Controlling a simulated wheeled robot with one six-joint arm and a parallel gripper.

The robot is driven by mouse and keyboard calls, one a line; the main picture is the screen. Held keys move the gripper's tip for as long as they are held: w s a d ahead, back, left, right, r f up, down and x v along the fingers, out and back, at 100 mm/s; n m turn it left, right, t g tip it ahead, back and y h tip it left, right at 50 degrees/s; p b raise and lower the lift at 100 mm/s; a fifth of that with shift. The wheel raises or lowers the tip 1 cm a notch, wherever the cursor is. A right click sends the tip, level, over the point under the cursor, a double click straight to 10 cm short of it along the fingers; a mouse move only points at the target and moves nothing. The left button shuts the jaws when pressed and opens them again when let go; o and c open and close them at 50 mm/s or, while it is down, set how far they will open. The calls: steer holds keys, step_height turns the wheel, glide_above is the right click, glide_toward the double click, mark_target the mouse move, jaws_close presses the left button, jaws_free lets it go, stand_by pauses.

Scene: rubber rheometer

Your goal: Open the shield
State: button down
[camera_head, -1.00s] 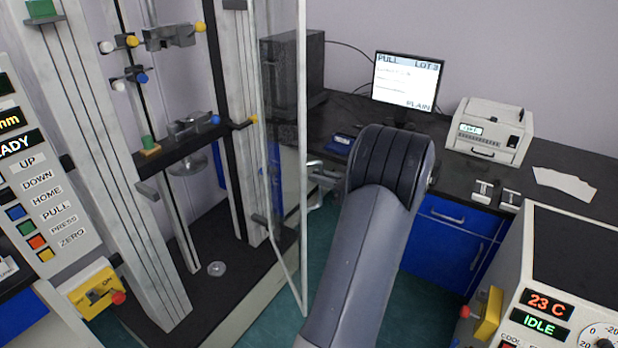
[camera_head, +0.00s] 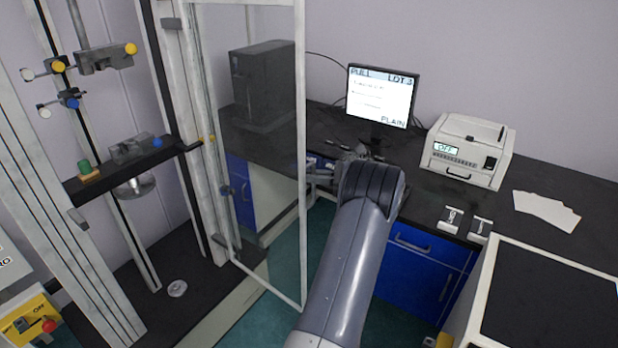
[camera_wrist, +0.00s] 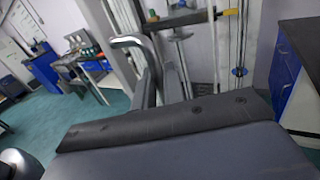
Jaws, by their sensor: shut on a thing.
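The shield (camera_head: 262,215) is a clear panel in a thin pale frame, hinged on the tall test machine's right column (camera_head: 190,110). In the head view it stands swung out from the machine, at an angle to its front. My gripper (camera_head: 318,178) is at the shield's free right edge, shut on its handle; the fingertips are small and partly hidden by my arm. In the wrist view a grey bent bar (camera_wrist: 130,42) shows beyond my dark wrist link, and I cannot clearly make out the fingers there.
Inside the machine are clamps (camera_head: 105,58) and a dark crossbar (camera_head: 120,165). A bench with a monitor (camera_head: 381,96), a white printer-like device (camera_head: 467,150) and blue drawers (camera_head: 425,277) stands behind my arm. A dark-topped instrument (camera_head: 545,305) is at the right. Teal floor shows beneath the shield.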

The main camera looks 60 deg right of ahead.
steer(key=shift+d, duration=0.55)
steer(key=c, duration=1.6)
jaws_free()
steer(key=shift+w, duration=0.2)
steer(key=shift+s, duration=0.1)
steer(key=p+v, duration=0.2)
steer(key=v, duration=0.8)
steer(key=shift+s+d, duration=0.3)
